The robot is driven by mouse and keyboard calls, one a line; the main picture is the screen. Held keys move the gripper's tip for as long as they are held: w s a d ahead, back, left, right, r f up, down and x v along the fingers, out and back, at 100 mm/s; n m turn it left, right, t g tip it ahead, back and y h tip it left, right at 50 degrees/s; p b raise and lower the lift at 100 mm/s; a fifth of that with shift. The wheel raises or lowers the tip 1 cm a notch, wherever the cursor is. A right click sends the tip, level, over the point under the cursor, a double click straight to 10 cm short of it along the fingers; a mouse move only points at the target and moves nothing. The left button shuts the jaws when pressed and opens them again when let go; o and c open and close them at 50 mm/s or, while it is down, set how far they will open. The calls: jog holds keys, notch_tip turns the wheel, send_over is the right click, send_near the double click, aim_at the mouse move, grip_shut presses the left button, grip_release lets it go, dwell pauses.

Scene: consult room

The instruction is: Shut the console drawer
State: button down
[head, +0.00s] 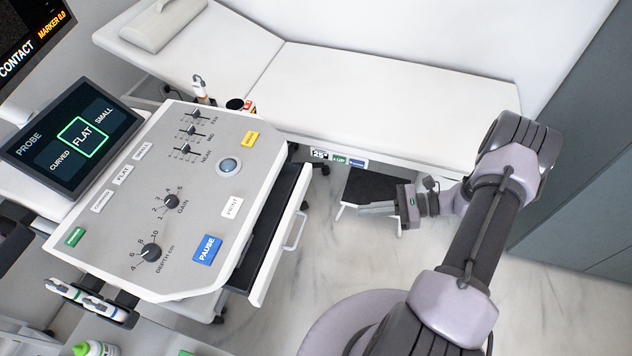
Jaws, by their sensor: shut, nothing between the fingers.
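The console (190,225) stands at the left in the head view, its grey panel carrying knobs, sliders and labelled buttons. Its drawer (262,252) is pulled out on the right side, showing a dark inside and a white front (280,243) with a bar handle (297,232). My gripper (362,209) is shut and empty, to the right of the drawer handle and apart from it. It points left toward the drawer front.
A white examination couch (330,90) runs across the back. A dark step (370,187) with pale legs stands below it, behind my gripper. A screen (75,135) and probes (90,302) are on the console's left side. Marble floor is open between drawer and arm.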

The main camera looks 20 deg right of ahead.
jog(key=f+t, duration=0.1)
jog(key=f, duration=0.1)
jog(key=m+b, duration=0.1)
jog(key=b, duration=0.2)
send_near(282, 204)
jog(key=shift+s+a+r, duration=0.1)
jog(key=shift+s+r, duration=0.05)
jog(key=shift+s, duration=0.6)
jog(key=shift+s+a+r, duration=0.1)
jog(key=shift+s, duration=0.7)
jog(key=shift+s+a+r, duration=0.1)
jog(key=shift+s+r, duration=0.05)
jog(key=shift+s, duration=0.6)
jog(key=w+a, duration=0.2)
jog(key=w+a+b, duration=0.1)
jog(key=w+a, duration=0.1)
jog(key=a, duration=0.1)
jog(key=w+a, duration=0.2)
jog(key=a, duration=0.1)
jog(key=shift+a, duration=0.25)
jog(key=shift+w+r, duration=0.1)
jog(key=shift+w, duration=0.1)
